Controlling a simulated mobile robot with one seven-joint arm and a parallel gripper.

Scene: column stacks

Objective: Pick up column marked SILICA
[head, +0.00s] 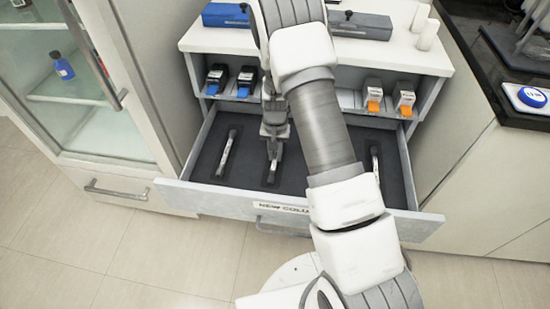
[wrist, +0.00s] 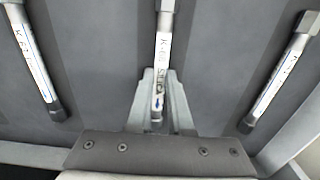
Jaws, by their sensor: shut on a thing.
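The middle column (wrist: 162,50) is a slim tube with grey end fittings and a white label, which seems to read SILICA, partly hidden by my fingers. It lies in the dark-lined open drawer. My gripper (wrist: 161,88) is shut on it near its lower end in the wrist view. In the head view my gripper (head: 273,135) reaches down into the drawer over the same column (head: 271,172). Whether the column is lifted off the lining cannot be told.
Similar columns lie at the left (head: 227,153) and right (head: 375,163) of the drawer (head: 225,200), apart from my gripper. A shelf above holds blue-ended items (head: 245,80) and orange-ended items (head: 374,97). A glass cabinet (head: 75,100) stands at left.

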